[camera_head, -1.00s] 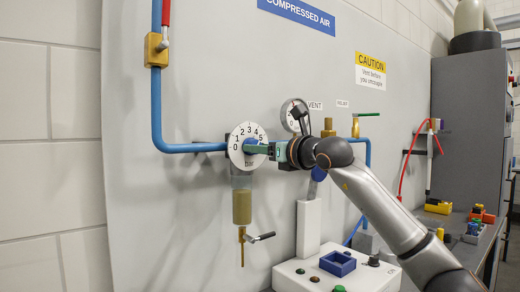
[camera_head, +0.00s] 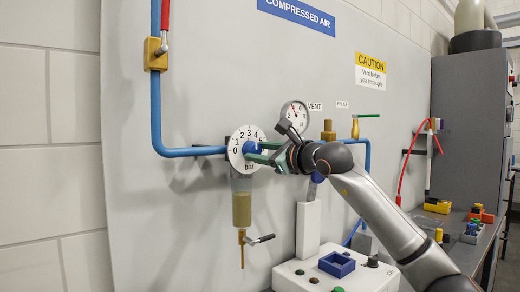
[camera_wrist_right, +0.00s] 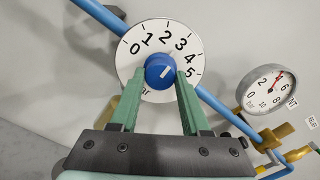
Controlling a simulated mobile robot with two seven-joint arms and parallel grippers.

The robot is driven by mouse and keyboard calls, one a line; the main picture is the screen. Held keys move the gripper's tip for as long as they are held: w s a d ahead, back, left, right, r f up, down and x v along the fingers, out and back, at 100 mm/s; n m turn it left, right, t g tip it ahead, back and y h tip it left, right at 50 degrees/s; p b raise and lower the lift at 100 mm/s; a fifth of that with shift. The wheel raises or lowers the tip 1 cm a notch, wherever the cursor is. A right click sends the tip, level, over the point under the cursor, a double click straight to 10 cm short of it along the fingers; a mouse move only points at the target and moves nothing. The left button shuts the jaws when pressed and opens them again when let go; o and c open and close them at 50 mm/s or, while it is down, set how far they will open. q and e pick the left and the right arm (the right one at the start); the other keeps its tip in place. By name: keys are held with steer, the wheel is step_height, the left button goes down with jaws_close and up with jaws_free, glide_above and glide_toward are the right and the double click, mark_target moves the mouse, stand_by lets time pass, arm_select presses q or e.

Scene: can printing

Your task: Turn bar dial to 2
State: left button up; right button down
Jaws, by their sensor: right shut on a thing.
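The bar dial (camera_head: 236,133) is a white round plate with numbers 0 to 5, mounted on the grey panel. Its blue knob (camera_wrist_right: 160,71) sits at the centre and also shows in the head view (camera_head: 249,148). A short white mark on the knob points up and right, roughly toward the 3 to 4 side; the exact reading is unclear. My right gripper (camera_wrist_right: 161,88) has its green fingers on either side of the knob and is shut on it. It reaches the dial from the right in the head view (camera_head: 262,152). My left gripper is not in view.
A pressure gauge (camera_head: 295,114) with a red needle is right of the dial, near my wrist. A blue pipe (camera_head: 157,110) runs to the dial's left. A filter bowl (camera_head: 242,208) with a small lever hangs below. A control box (camera_head: 358,281) stands lower right.

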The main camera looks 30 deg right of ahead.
steer(key=n+p, duration=0.1)
steer(key=n, duration=0.3)
steer(key=shift+n, duration=0.4)
stand_by(0.4)
steer(key=shift+c, duration=1.8)
jaws_free()
steer(key=shift+s, duration=0.15)
